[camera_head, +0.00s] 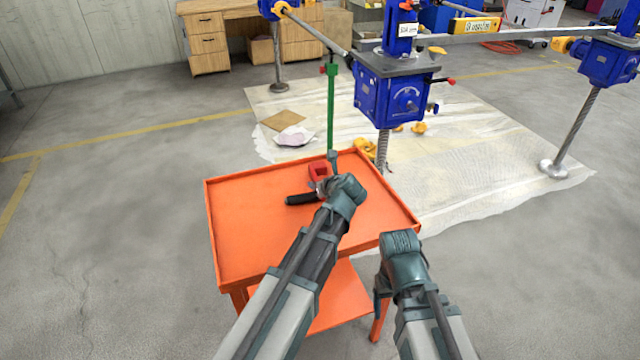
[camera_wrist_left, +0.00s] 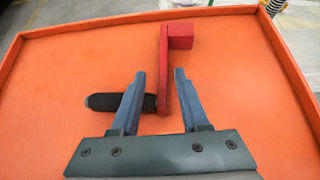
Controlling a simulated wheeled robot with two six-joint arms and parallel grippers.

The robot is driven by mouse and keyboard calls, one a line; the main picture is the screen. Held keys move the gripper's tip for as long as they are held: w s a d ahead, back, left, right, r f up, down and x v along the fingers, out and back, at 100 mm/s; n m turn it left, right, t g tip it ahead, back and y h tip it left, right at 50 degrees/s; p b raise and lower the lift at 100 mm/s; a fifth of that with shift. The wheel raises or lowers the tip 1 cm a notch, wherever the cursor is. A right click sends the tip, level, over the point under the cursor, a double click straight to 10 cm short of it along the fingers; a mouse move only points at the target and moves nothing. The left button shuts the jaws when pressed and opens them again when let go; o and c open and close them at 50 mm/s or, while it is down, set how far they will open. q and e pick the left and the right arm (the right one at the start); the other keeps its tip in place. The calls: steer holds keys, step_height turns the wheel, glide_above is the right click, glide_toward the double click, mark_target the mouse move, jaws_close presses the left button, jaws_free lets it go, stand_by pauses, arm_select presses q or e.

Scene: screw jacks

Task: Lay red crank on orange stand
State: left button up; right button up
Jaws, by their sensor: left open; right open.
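The red crank (camera_head: 318,170) lies on the top tray of the orange stand (camera_head: 245,235), with its black handle (camera_head: 300,199) toward the left. In the left wrist view, the crank's red arm (camera_wrist_left: 164,60) runs between the fingers of my left gripper (camera_wrist_left: 160,75), and the square red end lies beyond them. The left gripper is open, its fingers apart around the crank. In the head view my left wrist hides part of the crank. My right gripper (camera_head: 380,290) is open and empty by the stand's front right corner; its fingers are only partly visible.
A raised rim borders the orange tray, with bare room left of the crank. Behind it stand blue screw jacks (camera_head: 385,98) on a pale sheet (camera_head: 465,165). A green upright bar (camera_head: 330,110) rises just behind the tray. Wooden desks (camera_head: 205,40) stand at the back left.

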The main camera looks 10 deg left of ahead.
arm_select(q)
steer(key=shift+r, duration=0.15)
steer(key=p+v, duration=0.7)
steer(key=v, duration=0.5)
